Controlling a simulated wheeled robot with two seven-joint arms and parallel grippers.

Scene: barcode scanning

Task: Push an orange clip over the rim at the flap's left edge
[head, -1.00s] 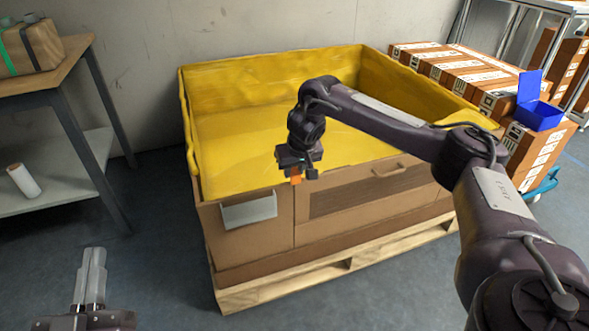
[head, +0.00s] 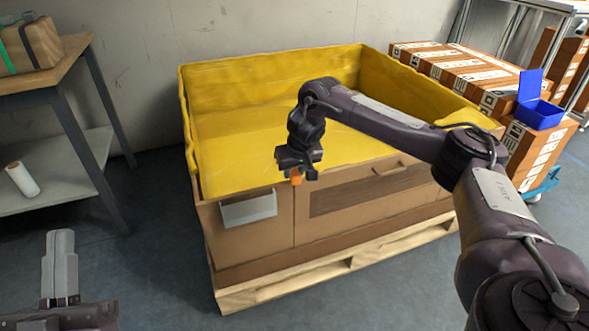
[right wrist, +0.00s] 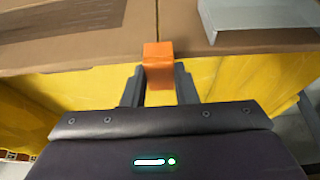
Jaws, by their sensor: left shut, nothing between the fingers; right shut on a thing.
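An orange clip (head: 296,175) is at the front rim of the large cardboard box (head: 240,240), by the vertical seam left of the flap (head: 360,192). My right gripper (head: 297,170) is shut on the clip from above. In the right wrist view the clip (right wrist: 158,62) sits between the fingers, its end overlapping the cardboard rim at the seam; how far down it sits is hidden. My left gripper (head: 59,250) is shut and empty over the floor at the lower left, far from the box.
Yellow liner (head: 250,140) covers the box's inside. A white label holder (head: 248,209) is on the front, left of the seam. The box stands on a wooden pallet (head: 330,270). A shelf table (head: 40,90) stands left; a blue bin (head: 540,112) sits on cartons at right.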

